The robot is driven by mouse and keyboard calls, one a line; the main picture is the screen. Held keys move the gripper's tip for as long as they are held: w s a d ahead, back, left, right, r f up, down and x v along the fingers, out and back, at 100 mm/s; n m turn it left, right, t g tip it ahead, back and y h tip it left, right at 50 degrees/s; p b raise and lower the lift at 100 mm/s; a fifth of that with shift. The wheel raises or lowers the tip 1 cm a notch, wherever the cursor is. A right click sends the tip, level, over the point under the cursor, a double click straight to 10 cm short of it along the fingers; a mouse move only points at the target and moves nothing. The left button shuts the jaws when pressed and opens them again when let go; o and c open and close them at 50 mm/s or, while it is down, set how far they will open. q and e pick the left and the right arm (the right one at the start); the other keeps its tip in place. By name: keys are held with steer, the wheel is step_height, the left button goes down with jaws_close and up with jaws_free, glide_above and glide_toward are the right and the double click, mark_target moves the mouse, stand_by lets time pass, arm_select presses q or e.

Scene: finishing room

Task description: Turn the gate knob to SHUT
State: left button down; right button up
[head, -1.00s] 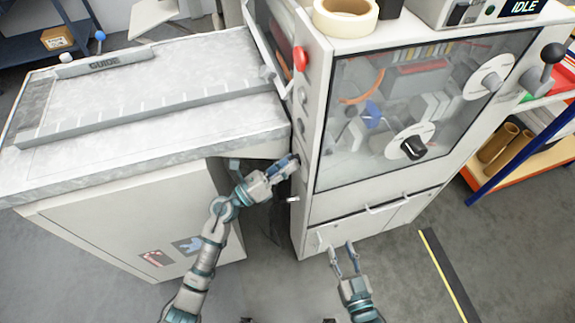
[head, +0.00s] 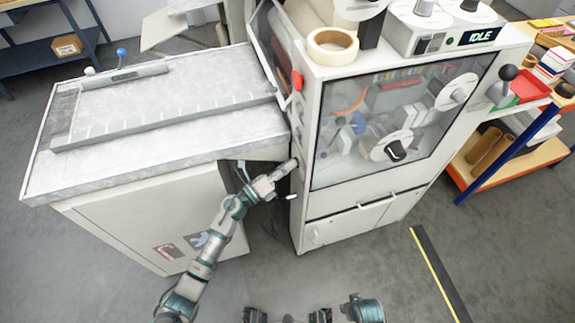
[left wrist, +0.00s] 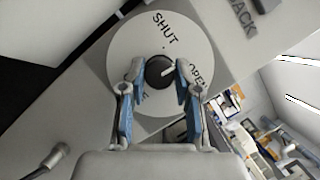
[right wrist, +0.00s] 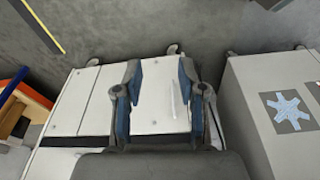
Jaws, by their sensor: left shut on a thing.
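The gate knob (left wrist: 157,72) is a dark round knob with a white pointer mark, on a pale round dial (left wrist: 124,45) lettered SHUT and OPEN. In the left wrist view, the mark slants to the upper right, between the two words. My left gripper (left wrist: 157,68) has a finger on each side of the knob and is shut on it. In the head view, the left gripper (head: 287,169) reaches the machine's left side, and the knob is hidden there. My right gripper (right wrist: 159,70) is open and empty, facing a white cabinet front.
The white machine (head: 312,212) has a glazed door (head: 350,160) and an IDLE display (head: 479,36). A metal guide table (head: 150,125) stands left of it. A shelf rack (head: 510,165) stands at right. Grey floor is clear in front.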

steer(key=s+f+p, duration=0.5)
steer(key=f+p, duration=0.1)
steer(key=f, duration=0.9)
steer(key=s+d+f+g+p, duration=0.1)
steer(key=s+d+f+p, duration=0.15)
steer(key=s, duration=0.45)
steer(key=s+d+f+p, duration=0.1)
steer(key=s+f+p, duration=0.1)
steer(key=s+p, duration=0.35)
arm_select(q)
steer(key=shift+w+a+r+n+g+y+p, duration=0.15)
steer(key=shift+n+y+p, duration=0.55)
steer(key=shift+n, duration=0.95)
steer(key=shift+s+d+n+g+y+p, duration=0.2)
steer(key=shift+n+y+p, duration=0.45)
steer(key=shift+n, duration=1.05)
steer(key=shift+w+a+r+n+g+y+p, duration=0.1)
steer(key=shift+w+a+n+g+y+p, duration=0.25)
steer(key=shift+n+p, duration=0.95)
arm_select(e)
step_height(320, 180, up, 6)
steer(key=s, duration=0.1)
steer(key=shift+r+b, duration=0.25)
steer(key=shift+b, duration=0.15)
arm_select(q)
steer(key=shift+s+d+n, duration=0.15)
steer(key=shift+n, duration=0.2)
